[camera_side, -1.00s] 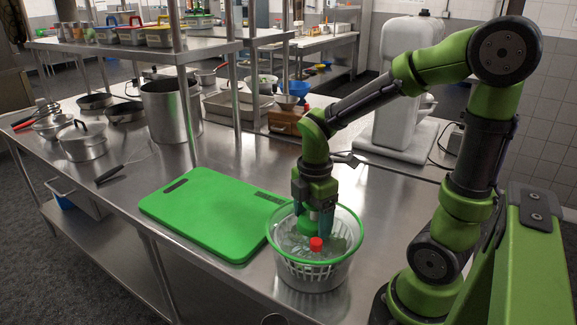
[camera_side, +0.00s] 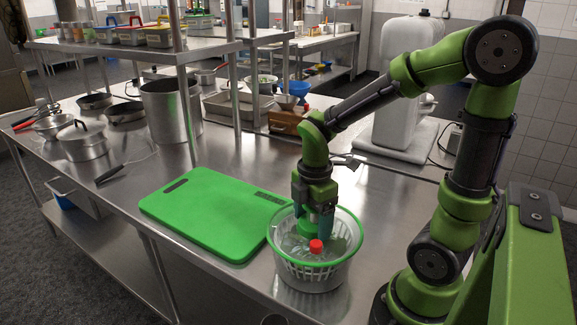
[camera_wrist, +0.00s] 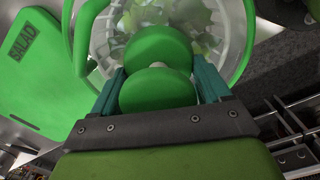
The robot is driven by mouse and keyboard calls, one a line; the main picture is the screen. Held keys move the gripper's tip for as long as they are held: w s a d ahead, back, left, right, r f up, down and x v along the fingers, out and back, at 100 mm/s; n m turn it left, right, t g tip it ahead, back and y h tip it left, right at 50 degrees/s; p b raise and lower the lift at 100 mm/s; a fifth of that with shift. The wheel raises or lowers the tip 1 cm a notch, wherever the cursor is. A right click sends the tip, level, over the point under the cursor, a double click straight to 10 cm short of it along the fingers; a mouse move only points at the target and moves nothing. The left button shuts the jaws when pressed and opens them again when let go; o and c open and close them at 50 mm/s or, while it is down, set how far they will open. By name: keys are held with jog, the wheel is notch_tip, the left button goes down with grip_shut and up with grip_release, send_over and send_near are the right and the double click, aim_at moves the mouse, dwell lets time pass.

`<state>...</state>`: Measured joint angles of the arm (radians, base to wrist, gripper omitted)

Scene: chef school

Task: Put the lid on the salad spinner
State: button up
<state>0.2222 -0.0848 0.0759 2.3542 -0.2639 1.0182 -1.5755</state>
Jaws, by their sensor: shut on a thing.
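The salad spinner (camera_side: 312,275) is a pale slotted bowl near the front edge of the steel table. The clear lid with a green rim (camera_side: 350,258) lies at the bowl's top; I cannot tell whether it is fully seated. My gripper (camera_side: 316,218) points down over it, shut on the lid's green knob. In the wrist view the round green knob (camera_wrist: 158,88) sits between my teal fingers. Green leaves (camera_wrist: 190,15) show beyond it inside the bowl. A small red cap-like piece (camera_side: 316,246) shows at the lid's front.
A green cutting board (camera_side: 212,212) lies just left of the spinner. Pots, including a tall steel pot (camera_side: 170,110) and a lidded saucepan (camera_side: 83,145), stand further left. A large white machine (camera_side: 402,90) stands behind my arm. The table right of the spinner is clear.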

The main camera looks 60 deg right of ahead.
jog(key=shift+f, duration=0.2)
dwell(0.6)
jog(key=o, duration=1.2)
jog(key=shift+o, duration=0.2)
notch_tip(320, 180, up, 17)
